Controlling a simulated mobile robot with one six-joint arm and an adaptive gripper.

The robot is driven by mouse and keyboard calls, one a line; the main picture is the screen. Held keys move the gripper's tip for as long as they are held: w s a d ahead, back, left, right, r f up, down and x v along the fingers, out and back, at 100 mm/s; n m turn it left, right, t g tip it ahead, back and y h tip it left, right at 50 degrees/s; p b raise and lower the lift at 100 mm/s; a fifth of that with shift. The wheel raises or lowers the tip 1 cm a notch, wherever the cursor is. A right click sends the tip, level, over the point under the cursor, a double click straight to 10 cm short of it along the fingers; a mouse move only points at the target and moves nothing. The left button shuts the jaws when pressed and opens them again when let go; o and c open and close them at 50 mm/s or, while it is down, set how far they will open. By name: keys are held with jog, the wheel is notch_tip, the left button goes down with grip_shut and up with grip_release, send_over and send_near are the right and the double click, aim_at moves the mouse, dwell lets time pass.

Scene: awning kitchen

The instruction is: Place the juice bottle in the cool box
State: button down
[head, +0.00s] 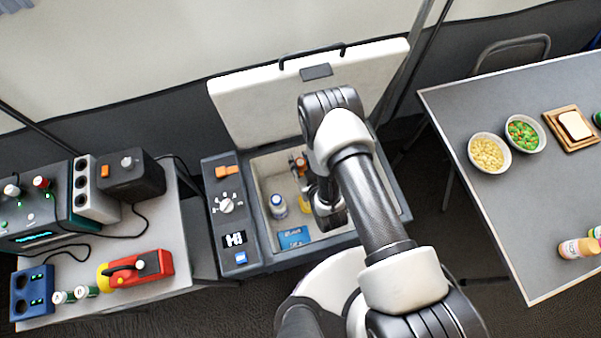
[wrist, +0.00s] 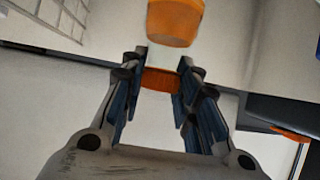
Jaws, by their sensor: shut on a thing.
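The cool box (head: 388,212) stands open in the middle of the head view, its white lid (head: 240,105) raised at the back. My arm reaches over it, and my gripper (head: 299,166) is inside the opening, toward the back of the interior. In the wrist view my gripper (wrist: 160,88) is shut on the juice bottle (wrist: 174,22), which has orange ends and a pale middle. In the head view only a small orange part of the bottle (head: 301,161) shows. Whether it touches the box floor cannot be told.
Inside the box are a white-and-blue container (head: 278,206), a blue pack (head: 294,238) and a yellow thing (head: 305,205) partly hidden by my arm. A left table holds a red tool (head: 142,268) and devices.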

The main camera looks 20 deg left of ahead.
aim_at(301, 172)
jog(key=shift+f+b, duration=1.05)
jog(key=shift+f, duration=2.3)
jog(key=shift+f, duration=0.15)
jog(key=c, duration=1.2)
grip_release()
jog(key=shift+s+d+r, duration=0.1)
jog(key=shift+d+r, duration=0.05)
jog(key=shift+r, duration=0.15)
jog(key=p+v, duration=0.2)
jog(key=v, duration=0.5)
jog(key=shift+p, duration=0.35)
